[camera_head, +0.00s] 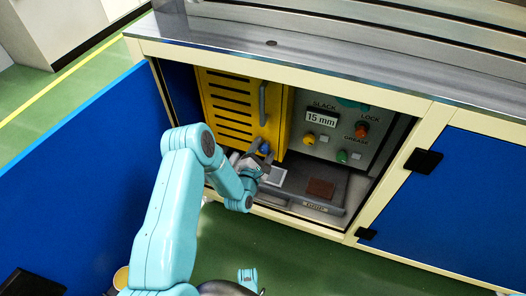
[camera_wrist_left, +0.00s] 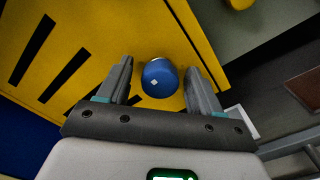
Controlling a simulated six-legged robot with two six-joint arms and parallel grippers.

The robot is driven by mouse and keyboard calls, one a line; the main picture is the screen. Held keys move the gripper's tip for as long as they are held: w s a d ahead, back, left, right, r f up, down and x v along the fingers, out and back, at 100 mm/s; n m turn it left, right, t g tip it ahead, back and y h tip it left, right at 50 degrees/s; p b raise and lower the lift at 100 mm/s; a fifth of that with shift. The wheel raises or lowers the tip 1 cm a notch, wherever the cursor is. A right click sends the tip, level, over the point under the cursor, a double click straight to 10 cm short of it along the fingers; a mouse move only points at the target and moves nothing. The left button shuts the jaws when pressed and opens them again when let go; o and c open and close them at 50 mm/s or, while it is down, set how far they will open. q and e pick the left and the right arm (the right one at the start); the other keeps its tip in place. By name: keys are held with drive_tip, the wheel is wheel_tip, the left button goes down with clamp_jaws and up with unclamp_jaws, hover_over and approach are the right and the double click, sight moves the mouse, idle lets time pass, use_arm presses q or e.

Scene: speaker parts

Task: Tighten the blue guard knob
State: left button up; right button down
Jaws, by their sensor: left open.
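The blue guard knob (camera_wrist_left: 160,80) sits on the yellow slotted guard (camera_wrist_left: 95,40), with a small white mark on its face. In the head view the guard (camera_head: 229,101) stands inside the open cabinet, and a bit of the knob (camera_head: 264,148) shows at its lower right. My left gripper (camera_wrist_left: 160,82) is open, with one finger on each side of the knob and visible gaps. In the head view my left gripper (camera_head: 257,158) is at the guard's lower edge. Whether the fingertips reach past the knob's face cannot be told.
A control panel (camera_head: 345,158) with "15 mm" slack display, lock and grease knobs is right of the guard. A drawer or tray (camera_head: 335,207) with a brown block (camera_head: 320,188) lies below. The blue door (camera_head: 85,165) stands open at left.

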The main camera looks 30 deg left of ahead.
use_arm(q)
drive_tip(key=c, duration=1.1)
drive_tip(key=shift+o, duration=0.2)
drive_tip(key=shift+m, duration=0.3)
use_arm(e)
drive_tip(key=shift+f, duration=0.1)
use_arm(q)
drive_tip(key=m+b, duration=0.1)
drive_tip(key=m, duration=0.2)
drive_tip(key=shift+f+m+b, duration=0.1)
drive_tip(key=shift+m+b, duration=0.2)
drive_tip(key=shift+m, duration=0.1)
drive_tip(key=m+b, duration=0.2)
drive_tip(key=m, duration=0.3)
drive_tip(key=m+b, duration=0.1)
drive_tip(key=m, duration=0.3)
drive_tip(key=shift+m+b, duration=0.4)
drive_tip(key=m+b, duration=0.1)
drive_tip(key=m, duration=0.3)
drive_tip(key=shift+b, duration=0.3)
use_arm(e)
drive_tip(key=w+d+f+t, duration=0.1)
drive_tip(key=w+f, duration=0.2)
drive_tip(key=f, duration=0.3)
drive_tip(key=shift+f+h, duration=0.25)
drive_tip(key=shift+h, duration=0.05)
use_arm(q)
drive_tip(key=shift+m, duration=0.3)
use_arm(e)
drive_tip(key=shift+w, duration=0.2)
